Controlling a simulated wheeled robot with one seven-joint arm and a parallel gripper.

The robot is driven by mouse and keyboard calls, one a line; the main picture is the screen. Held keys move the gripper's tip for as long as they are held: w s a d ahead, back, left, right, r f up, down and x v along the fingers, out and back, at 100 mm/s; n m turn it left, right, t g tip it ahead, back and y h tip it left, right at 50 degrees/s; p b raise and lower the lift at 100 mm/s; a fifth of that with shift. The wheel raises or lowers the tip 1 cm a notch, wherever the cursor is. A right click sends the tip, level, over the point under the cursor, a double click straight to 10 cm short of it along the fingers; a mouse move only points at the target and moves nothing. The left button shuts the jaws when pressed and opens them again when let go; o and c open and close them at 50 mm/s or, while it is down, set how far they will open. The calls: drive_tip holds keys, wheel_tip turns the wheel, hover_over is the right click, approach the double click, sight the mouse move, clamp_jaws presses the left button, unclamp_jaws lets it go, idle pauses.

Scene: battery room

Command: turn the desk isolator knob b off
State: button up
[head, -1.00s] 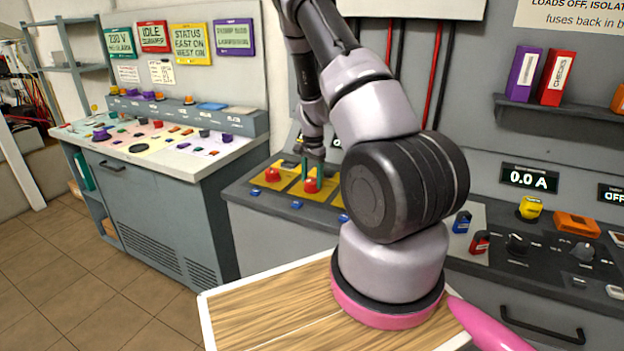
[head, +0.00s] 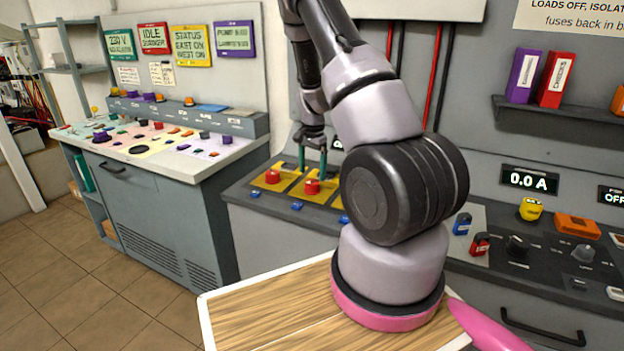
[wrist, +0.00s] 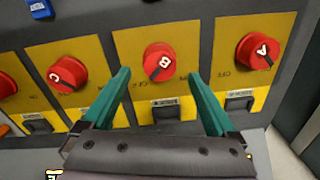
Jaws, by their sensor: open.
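The red isolator knob B (wrist: 159,62) sits on a yellow plate, between my gripper's open fingers in the wrist view. In the head view knob B (head: 312,187) shows just below the fingertips. My gripper (wrist: 160,85) has two green fingers, spread wide on either side of the knob, with no visible contact. In the head view my gripper (head: 312,170) is above the desk panel. The knob's letter B shows with a dark pointer mark; small lettering on the plate is hard to read.
Red knob A (wrist: 257,51) is to the right and red knob C (wrist: 68,75) to the left in the wrist view. A dark label holder (wrist: 165,109) sits below knob B. A console desk (head: 160,150) stands at the left.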

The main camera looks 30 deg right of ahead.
wheel_tip(320, 180, up, 7)
drive_tip(key=shift+f, duration=0.2)
idle(0.4)
wheel_tip(320, 180, up, 11)
drive_tip(key=n+t+y, duration=0.1)
drive_tip(key=n+t, duration=0.1)
hover_over(312, 183)
drive_tip(key=s+a, duration=0.3)
drive_tip(key=a, duration=0.2)
drive_tip(key=s+a+r+n+t+y, duration=0.15)
drive_tip(key=s+a+r, duration=0.3)
drive_tip(key=r, duration=0.55)
drive_tip(key=s+a+r+n+t, duration=0.1)
drive_tip(key=s+a+r, duration=0.1)
drive_tip(key=s, duration=0.4)
drive_tip(key=s+a+r+n+t, duration=0.1)
drive_tip(key=s+r+n, duration=0.1)
drive_tip(key=s+r, duration=0.2)
drive_tip(key=s+a+r+n+t, duration=0.1)
drive_tip(key=s+r, duration=0.3)
drive_tip(key=s, duration=0.5)
drive_tip(key=shift+a+n+h, duration=0.35)
drive_tip(key=shift+a+n, duration=0.2)
drive_tip(key=shift+a, duration=0.3)
